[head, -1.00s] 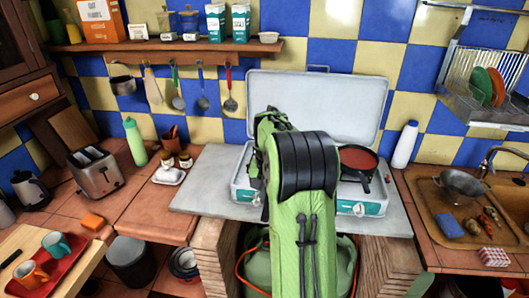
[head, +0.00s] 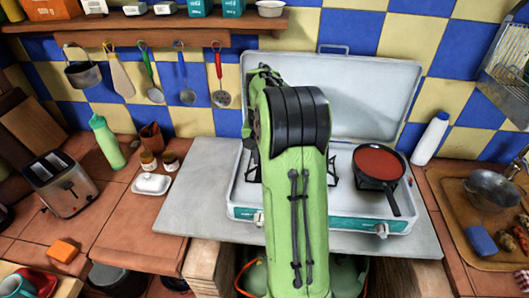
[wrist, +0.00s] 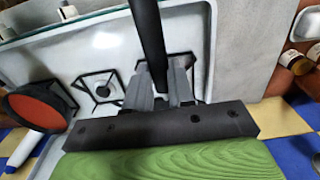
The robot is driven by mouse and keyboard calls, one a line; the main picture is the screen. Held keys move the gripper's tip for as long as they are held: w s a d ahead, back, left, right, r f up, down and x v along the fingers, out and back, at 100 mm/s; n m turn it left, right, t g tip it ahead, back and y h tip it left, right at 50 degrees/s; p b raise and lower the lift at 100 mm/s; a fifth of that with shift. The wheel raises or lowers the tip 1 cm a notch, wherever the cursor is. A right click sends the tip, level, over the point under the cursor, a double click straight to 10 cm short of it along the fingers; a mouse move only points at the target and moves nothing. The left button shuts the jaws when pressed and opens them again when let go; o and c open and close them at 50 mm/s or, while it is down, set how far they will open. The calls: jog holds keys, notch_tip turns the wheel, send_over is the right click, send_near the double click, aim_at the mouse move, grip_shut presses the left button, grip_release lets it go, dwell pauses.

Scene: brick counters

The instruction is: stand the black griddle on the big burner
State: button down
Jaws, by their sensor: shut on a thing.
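My gripper (wrist: 160,95) is shut on a long black bar (wrist: 147,35), probably the griddle's handle, which runs up out of the wrist picture. The griddle's flat body does not show in either view. In the head view my own green arm hides the gripper and the middle of the stove (head: 240,200). In the wrist view a bare burner (wrist: 102,88) with a black grate lies left of the gripper. Another grate is partly hidden behind the fingers. I cannot tell which burner is the big one.
A black pan with a red inside (head: 378,163) occupies the stove's right burner; it also shows in the wrist view (wrist: 40,108). The raised lid (head: 375,95) stands behind. A white bottle (head: 430,138) is at right. Jars (head: 149,161) and a butter dish (head: 151,184) are at left.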

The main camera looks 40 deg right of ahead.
notch_tip(320, 180, down, 10)
jog(key=shift+r+b, duration=0.1)
jog(key=shift+b, duration=0.4)
jog(key=shift+s, duration=0.1)
jog(key=shift+f+b, duration=0.45)
jog(key=shift+f, duration=0.1)
jog(key=c, duration=1)
grip_release()
jog(key=shift+a, duration=0.1)
jog(key=shift+r, duration=0.1)
